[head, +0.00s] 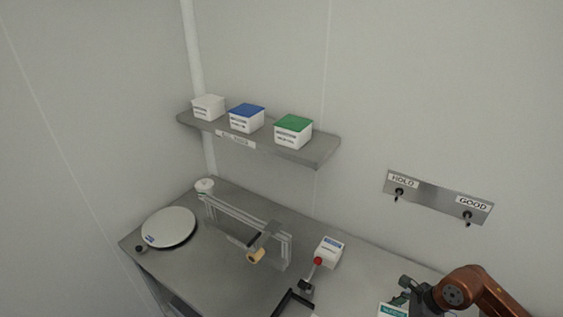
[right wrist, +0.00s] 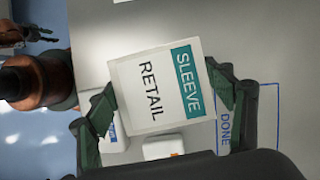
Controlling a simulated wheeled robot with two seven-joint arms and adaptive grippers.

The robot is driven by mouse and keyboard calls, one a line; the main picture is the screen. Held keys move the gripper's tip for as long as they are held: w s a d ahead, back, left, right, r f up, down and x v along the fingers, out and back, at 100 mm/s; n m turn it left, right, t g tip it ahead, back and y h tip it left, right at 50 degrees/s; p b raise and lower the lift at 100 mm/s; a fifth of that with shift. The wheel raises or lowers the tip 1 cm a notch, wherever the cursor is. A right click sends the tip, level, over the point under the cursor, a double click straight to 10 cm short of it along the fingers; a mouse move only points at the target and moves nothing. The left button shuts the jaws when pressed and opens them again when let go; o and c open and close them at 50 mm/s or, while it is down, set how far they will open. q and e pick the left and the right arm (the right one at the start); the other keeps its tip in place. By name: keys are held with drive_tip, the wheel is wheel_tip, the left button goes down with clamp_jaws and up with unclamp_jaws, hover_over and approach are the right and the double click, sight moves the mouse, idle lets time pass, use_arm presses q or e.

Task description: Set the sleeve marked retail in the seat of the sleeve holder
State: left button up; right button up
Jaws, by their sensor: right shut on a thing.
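The sleeve (right wrist: 150,85) is a white block with a teal band reading SLEEVE and the word RETAIL. In the right wrist view it sits between the two dark green fingers of my right gripper (right wrist: 163,97), which is shut on it. In the head view the sleeve (head: 392,311) shows only partly at the bottom edge, under my right gripper (head: 408,292). I cannot tell for certain which fixture is the sleeve holder; a black angled bracket (head: 290,301) is cut off at the bottom edge. My left gripper is not clearly seen.
A metal rail frame (head: 245,220), a round white plate (head: 169,228), a red-knobbed lever (head: 318,261) and a white box (head: 329,253) stand on the bench. A shelf (head: 310,152) holds three boxes. A HOLD/GOOD panel (head: 432,197) is on the wall. A blue outline marked DONE (right wrist: 277,115) lies beyond my right gripper.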

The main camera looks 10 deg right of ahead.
drive_tip(key=shift+a+f+n, duration=0.25)
drive_tip(key=shift+n, duration=0.05)
drive_tip(key=shift+s+a+n, duration=0.2)
drive_tip(key=shift+a+n, duration=0.05)
drive_tip(key=shift+n, duration=0.15)
use_arm(q)
drive_tip(key=shift+s+f+b, duration=0.15)
drive_tip(key=shift+f+b, duration=0.95)
drive_tip(key=shift+f, duration=0.05)
drive_tip(key=shift+s+f+b, duration=0.15)
drive_tip(key=shift+f+b, duration=0.95)
drive_tip(key=shift+f, duration=0.05)
use_arm(e)
drive_tip(key=w+a+f+n+g+h, duration=0.1)
drive_tip(key=w+a+n+g+h, duration=0.1)
drive_tip(key=a+n, duration=0.5)
drive_tip(key=w+a+f+n+g+h, duration=0.1)
drive_tip(key=a+n+g, duration=0.4)
drive_tip(key=n, duration=1.1)
drive_tip(key=shift+w+a+f+h, duration=0.2)
drive_tip(key=shift+w+a+h, duration=0.2)
drive_tip(key=shift+w+a, duration=0.75)
use_arm(q)
drive_tip(key=shift+c, duration=0.4)
use_arm(e)
drive_tip(key=shift+s+a, duration=0.25)
drive_tip(key=shift+s, duration=0.1)
